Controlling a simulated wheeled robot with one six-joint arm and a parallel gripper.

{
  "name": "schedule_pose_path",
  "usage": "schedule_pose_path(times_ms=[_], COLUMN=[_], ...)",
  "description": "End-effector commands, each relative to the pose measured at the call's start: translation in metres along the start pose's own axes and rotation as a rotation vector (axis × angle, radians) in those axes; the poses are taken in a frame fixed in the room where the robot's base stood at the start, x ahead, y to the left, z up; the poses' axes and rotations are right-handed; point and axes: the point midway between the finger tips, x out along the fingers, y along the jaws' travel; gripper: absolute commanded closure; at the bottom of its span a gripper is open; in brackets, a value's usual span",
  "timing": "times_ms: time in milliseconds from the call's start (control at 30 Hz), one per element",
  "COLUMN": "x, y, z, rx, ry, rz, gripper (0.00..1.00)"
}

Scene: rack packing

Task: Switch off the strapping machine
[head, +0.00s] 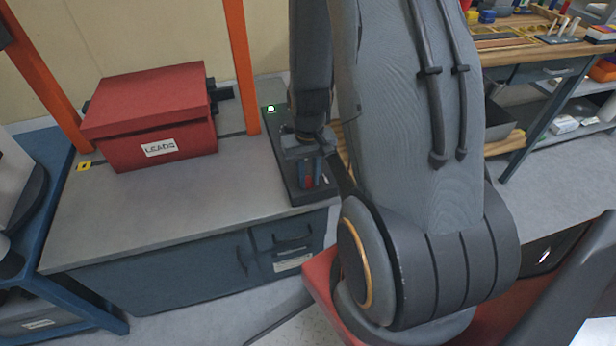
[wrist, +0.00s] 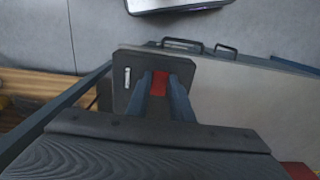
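A dark control plate (head: 297,199) lies on the right end of the grey bench, with a lit green lamp (head: 271,108) at its far end. I take it to be the strapping machine's control; no label on it is readable. A red part (head: 309,181) stands on the plate, partly hidden by my gripper (head: 311,165), which points down over it. In the wrist view, the red part (wrist: 159,84) shows between the two fingers of my gripper (wrist: 160,80). Whether the fingers press on it is not clear. A pale bar (wrist: 127,77) is on the plate beside them.
A red box (head: 150,105) labelled LEADS stands on the bench (head: 200,190), left of the plate, between orange posts (head: 241,65). Bare bench lies in front of the box. A blue rack (head: 55,210) is at left; a wooden workbench (head: 535,48) is at back right.

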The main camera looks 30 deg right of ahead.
Motion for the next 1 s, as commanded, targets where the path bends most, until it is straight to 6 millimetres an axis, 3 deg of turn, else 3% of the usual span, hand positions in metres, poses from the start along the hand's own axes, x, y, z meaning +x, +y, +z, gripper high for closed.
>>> schedule_pose_path(times_ms=[600, 967, 1000], x=[-0.0012, -0.0018, -0.0018], y=[-0.0003, -0.0004, -0.0004], z=[-0.009, -0.0092, -0.0092], rx=[0.001, 0.001, 0.001], ry=[-0.243, -0.259, -0.259], rz=[0.0, 0.0, 0.0], gripper=[1.0, 1.0, 0.76])
